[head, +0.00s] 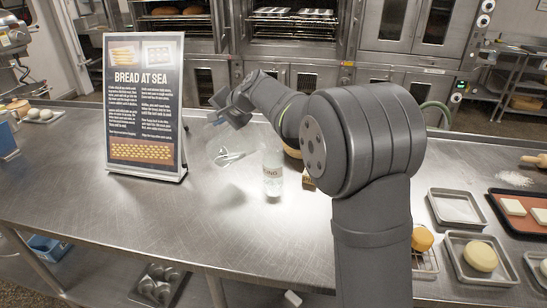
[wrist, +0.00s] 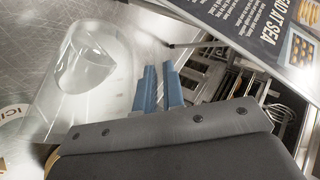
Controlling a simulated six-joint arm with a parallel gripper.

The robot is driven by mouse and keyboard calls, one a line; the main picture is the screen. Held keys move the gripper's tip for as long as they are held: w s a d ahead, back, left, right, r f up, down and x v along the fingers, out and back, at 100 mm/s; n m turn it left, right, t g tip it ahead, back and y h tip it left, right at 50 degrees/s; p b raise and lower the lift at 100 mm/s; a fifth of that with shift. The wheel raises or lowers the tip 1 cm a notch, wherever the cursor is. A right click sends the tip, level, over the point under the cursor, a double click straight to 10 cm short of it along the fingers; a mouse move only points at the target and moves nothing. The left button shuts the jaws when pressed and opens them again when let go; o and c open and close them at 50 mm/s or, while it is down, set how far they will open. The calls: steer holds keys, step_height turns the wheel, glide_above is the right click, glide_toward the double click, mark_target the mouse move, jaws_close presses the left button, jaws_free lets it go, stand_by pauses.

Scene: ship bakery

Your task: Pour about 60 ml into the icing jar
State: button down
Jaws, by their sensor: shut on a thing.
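The icing jar (head: 272,180) is a clear glass jar with a pale label, upright on the steel counter. Its label shows in part at the left edge of the wrist view (wrist: 14,112). My gripper (head: 216,119) is up and left of the jar, its blue fingers (wrist: 160,90) close together. It is shut on a clear jug (head: 232,148), held above the counter to the left of the jar. The jug (wrist: 88,65) looks tilted; its outline is faint. I cannot tell its liquid level, and no stream shows. The grip point is partly hidden.
A "Bread at Sea" sign (head: 145,105) stands left of my gripper. A small brown thing (head: 308,181) is right of the jar, partly hidden by my arm. Trays with dough (head: 466,236) are at right. The counter's front left (head: 130,205) is clear.

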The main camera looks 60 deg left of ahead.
steer(key=shift+w+d+r+m+g+y, duration=0.2)
steer(key=shift+w+d+r+g+y, duration=0.25)
steer(key=shift+r, duration=0.3)
steer(key=shift+w+d+r+m+g+y, duration=0.2)
steer(key=shift+w+d+r+g+y, duration=0.25)
steer(key=shift+r, duration=0.25)
steer(key=shift+w+r, duration=0.15)
steer(key=shift+w+d+r+y+p, duration=0.4)
steer(key=shift+w+d+r+y, duration=0.1)
steer(key=shift+w+y, duration=0.1)
steer(key=shift+w+d+r+m+g+y+p, duration=0.3)
steer(key=shift+w+d+r+g+y+p, duration=0.25)
steer(key=shift+w+d+p, duration=0.3)
stand_by(2.6)
steer(key=s+a, duration=0.1)
steer(key=s+a+f+t+h, duration=0.1)
steer(key=s+a+f+h, duration=0.1)
steer(key=s, duration=0.1)
steer(key=shift+a+f+n, duration=0.2)
steer(key=shift+f+n, duration=0.05)
steer(key=shift+n, duration=0.15)
steer(key=shift+s+a+f+t+h, duration=0.25)
steer(key=shift+f+t+h, duration=0.1)
steer(key=shift+f+h, duration=0.1)
steer(key=shift+s+a+f+t+h, duration=0.2)
steer(key=shift+f+t+h, duration=0.1)
steer(key=shift+f, duration=0.1)
stand_by(0.7)
